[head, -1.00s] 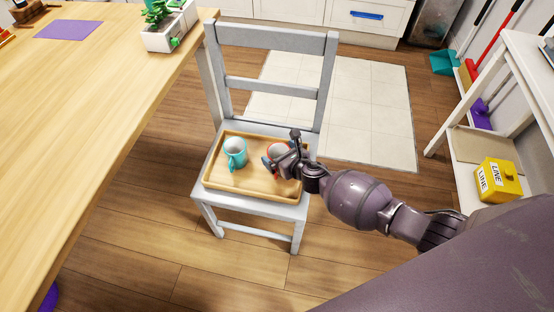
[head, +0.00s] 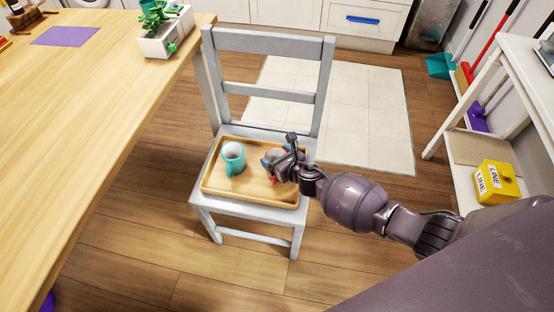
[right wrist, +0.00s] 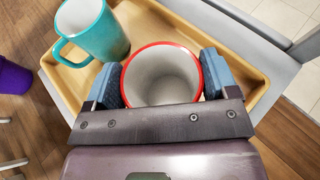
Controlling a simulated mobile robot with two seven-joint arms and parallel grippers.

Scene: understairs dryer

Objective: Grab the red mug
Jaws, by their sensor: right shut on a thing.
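The red mug (right wrist: 162,80) shows in the right wrist view as a red rim around a pale inside. My right gripper (right wrist: 161,79) is shut on it, with a blue finger pad at each side of the mug. In the head view my right gripper (head: 279,163) is over the right part of the wooden tray (head: 250,194) and hides most of the mug. I cannot tell whether the mug still touches the tray. My left gripper is not in view.
A teal mug (head: 232,160) stands on the tray, left of my right gripper. The tray rests on a grey chair (head: 270,212). A wooden table (head: 90,110) is at the left. A white shelf unit (head: 470,150) with a yellow box (head: 497,183) is at the right.

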